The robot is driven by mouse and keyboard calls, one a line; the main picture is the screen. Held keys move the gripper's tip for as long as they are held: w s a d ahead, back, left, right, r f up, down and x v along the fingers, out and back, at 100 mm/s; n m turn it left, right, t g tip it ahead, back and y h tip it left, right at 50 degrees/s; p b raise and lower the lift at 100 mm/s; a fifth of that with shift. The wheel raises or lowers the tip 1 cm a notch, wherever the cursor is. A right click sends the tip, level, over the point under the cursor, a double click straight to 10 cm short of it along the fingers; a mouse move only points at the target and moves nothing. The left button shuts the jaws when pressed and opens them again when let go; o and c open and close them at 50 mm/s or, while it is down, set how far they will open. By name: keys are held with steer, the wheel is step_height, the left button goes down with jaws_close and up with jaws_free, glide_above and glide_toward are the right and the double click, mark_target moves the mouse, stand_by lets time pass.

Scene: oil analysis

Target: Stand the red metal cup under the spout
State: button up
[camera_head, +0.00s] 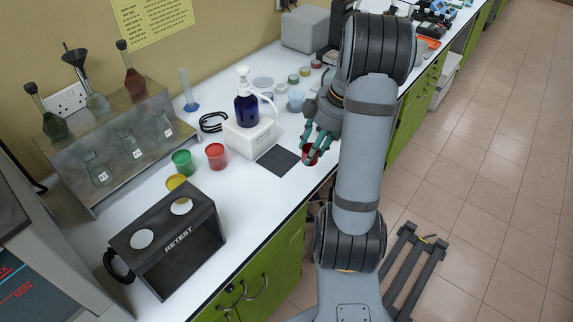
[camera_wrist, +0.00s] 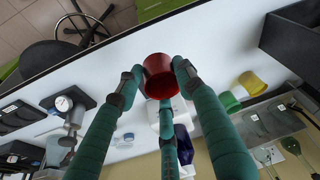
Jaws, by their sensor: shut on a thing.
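My gripper (camera_head: 320,138) is shut on a red metal cup (camera_head: 310,154), held near the counter's front edge, right of a dark square mat (camera_head: 277,161). In the wrist view the red cup (camera_wrist: 158,74) sits between my green fingertips. Whether it is clear of the counter is hard to tell. A blue pump bottle (camera_head: 246,108) with a white pump head stands at a white block (camera_head: 250,136) behind the mat. A thin pale curved tube, seemingly the spout, shows at its right. The bottle (camera_wrist: 183,143) also shows in the wrist view. The mat is bare.
Another red cup (camera_head: 216,155), a green cup (camera_head: 182,162) and a yellow cup (camera_head: 175,182) stand left of the mat. A black RETEST rack (camera_head: 190,245) is at front left. A flask rack (camera_head: 105,150) stands behind. Small jars and a pale bluish cup (camera_head: 296,98) are behind my gripper.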

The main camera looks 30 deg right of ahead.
steer(key=shift+w+d+f, duration=0.1)
steer(key=shift+f, duration=0.1)
steer(key=w+f+p, duration=0.1)
steer(key=w+f, duration=0.1)
steer(key=w, duration=0.1)
steer(key=w+a+f+p, duration=0.1)
steer(key=w+f+p, duration=0.1)
steer(key=w, duration=0.2)
steer(key=w+f+p, duration=0.1)
steer(key=w+f, duration=0.1)
steer(key=w, duration=0.2)
steer(key=shift+w+a+f+p, duration=0.1)
steer(key=shift+a+f+p, duration=0.2)
steer(key=shift+f+p, duration=0.05)
step_height(320, 180, down, 4)
steer(key=shift+r+p, duration=0.2)
steer(key=shift+p, duration=0.65)
steer(key=shift+f, duration=0.3)
steer(key=shift+f, duration=0.15)
steer(key=o, duration=1.2)
steer(key=shift+c, duration=0.2)
